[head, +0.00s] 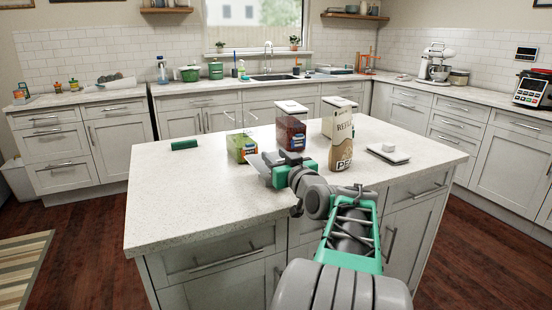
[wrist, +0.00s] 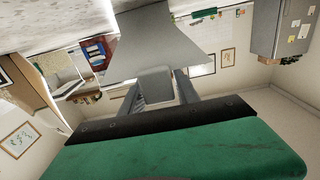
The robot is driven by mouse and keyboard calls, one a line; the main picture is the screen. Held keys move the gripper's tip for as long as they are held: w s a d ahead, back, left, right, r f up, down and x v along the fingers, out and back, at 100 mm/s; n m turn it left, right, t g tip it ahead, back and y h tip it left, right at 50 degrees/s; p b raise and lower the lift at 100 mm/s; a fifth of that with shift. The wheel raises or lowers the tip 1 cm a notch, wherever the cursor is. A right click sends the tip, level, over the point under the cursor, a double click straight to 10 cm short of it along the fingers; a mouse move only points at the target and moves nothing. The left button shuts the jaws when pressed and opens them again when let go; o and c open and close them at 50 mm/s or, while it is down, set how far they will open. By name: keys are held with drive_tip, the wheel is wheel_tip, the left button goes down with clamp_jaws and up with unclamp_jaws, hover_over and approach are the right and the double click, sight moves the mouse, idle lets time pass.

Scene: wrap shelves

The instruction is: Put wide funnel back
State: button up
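The wide funnel (wrist: 165,42) is grey and flares out beyond my fingers in the wrist view. Its narrower part sits between the two fingers of my gripper (wrist: 158,88). In the head view my gripper (head: 270,168) is over the island, and the grey funnel (head: 259,163) sticks out at its left, tilted. The funnel is close to a clear canister with a green label (head: 242,149); I cannot tell whether they touch. Part of the funnel is hidden by the gripper.
A loose white lid (head: 388,153) lies at right, a green cylinder (head: 184,144) at left. The island's left front is clear.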

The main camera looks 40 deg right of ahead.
drive_tip(key=shift+o, duration=1.3)
drive_tip(key=shift+r, duration=0.1)
drive_tip(key=shift+s+r, duration=0.1)
drive_tip(key=shift+r, duration=0.05)
drive_tip(key=v, duration=1.1)
drive_tip(key=shift+s+a, duration=0.2)
drive_tip(key=shift+s, duration=0.15)
